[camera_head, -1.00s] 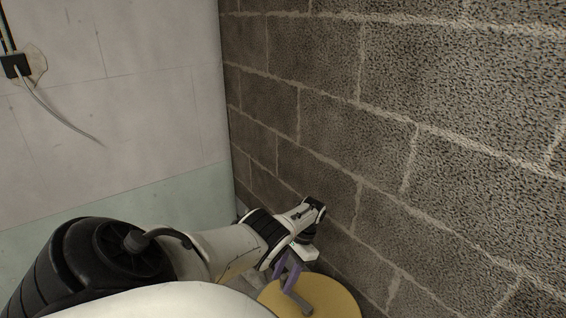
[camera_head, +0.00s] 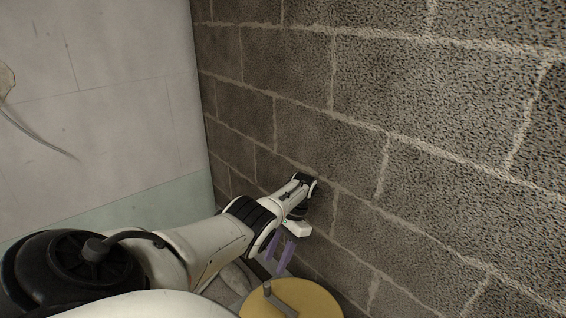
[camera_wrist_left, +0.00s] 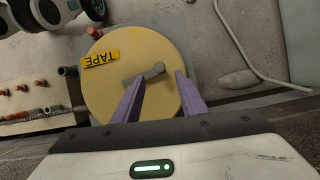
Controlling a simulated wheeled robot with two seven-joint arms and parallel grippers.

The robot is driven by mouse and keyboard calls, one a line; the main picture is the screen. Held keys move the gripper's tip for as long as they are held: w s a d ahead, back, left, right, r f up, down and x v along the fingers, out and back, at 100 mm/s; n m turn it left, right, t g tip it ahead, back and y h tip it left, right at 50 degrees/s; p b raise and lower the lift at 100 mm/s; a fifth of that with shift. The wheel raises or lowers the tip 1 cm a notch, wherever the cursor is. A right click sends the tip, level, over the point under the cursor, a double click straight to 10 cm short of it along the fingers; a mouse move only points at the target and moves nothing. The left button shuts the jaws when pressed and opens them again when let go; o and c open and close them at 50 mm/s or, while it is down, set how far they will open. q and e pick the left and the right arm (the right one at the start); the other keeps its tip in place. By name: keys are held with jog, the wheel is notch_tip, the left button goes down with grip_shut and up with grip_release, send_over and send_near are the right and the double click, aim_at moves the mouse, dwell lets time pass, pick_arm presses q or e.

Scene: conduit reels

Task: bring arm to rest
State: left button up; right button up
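My left arm reaches in from the left in the head view. My left gripper (camera_head: 280,252) has two purple fingers and hangs close to the block wall, above and beside a yellow reel disc (camera_head: 302,301). My right gripper is not in view.
A rough block wall (camera_head: 400,130) stands close on the right, near my arm. A pale wall (camera_head: 100,100) is on the left. A pale conduit (camera_wrist_left: 250,65) lies right.

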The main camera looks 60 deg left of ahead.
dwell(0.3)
